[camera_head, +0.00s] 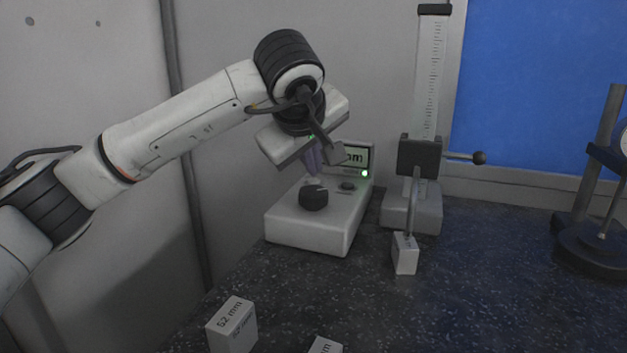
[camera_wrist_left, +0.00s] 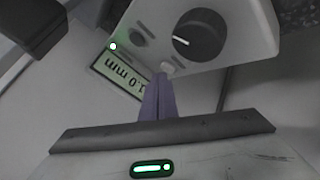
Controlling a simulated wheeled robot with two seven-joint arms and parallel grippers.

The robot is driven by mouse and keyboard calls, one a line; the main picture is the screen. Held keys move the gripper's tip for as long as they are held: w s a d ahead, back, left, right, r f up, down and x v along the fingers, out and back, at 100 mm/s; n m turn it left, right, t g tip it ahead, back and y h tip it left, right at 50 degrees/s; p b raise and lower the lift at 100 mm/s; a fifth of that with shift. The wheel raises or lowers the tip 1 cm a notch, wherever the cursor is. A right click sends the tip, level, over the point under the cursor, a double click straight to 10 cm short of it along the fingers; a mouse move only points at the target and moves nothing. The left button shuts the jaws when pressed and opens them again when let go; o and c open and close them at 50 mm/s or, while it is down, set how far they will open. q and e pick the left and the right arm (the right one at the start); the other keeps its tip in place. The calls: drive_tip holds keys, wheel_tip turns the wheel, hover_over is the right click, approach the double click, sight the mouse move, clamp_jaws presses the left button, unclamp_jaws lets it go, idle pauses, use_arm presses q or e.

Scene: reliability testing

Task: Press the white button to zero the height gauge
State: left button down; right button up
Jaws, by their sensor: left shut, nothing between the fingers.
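The white button (camera_wrist_left: 167,67) shows in the wrist view on the pale control box, between the dial knob and the display. My left gripper (camera_head: 313,172) points down over the box (camera_head: 325,238), its purple fingers shut and empty. In the wrist view the fingertips (camera_wrist_left: 158,78) are right by the white button; I cannot tell if they touch. The lit display (camera_wrist_left: 120,76) ends in "1.0 mm", partly hidden by the fingers. The height gauge (camera_head: 428,75) stands right of the box; its probe tip reaches a small white block (camera_head: 405,257). My right gripper is out of view.
The box also carries a black knob (camera_head: 313,197) and a dark button (camera_head: 347,185). A block marked 52 mm (camera_head: 232,325) and another block (camera_head: 325,346) lie at the front. A dial gauge stand (camera_head: 592,250) is at right. The dark speckled table between is clear.

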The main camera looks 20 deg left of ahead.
use_arm(q)
drive_tip(key=shift+f, duration=0.4)
idle(0.5)
drive_tip(key=shift+r+p, duration=0.4)
drive_tip(key=shift+r, duration=0.45)
wheel_tip(320, 180, up, 3)
drive_tip(key=shift+f+p, duration=0.15)
drive_tip(key=shift+p, duration=0.95)
wheel_tip(320, 180, up, 2)
drive_tip(key=shift+r+p, duration=0.15)
drive_tip(key=shift+p, duration=0.25)
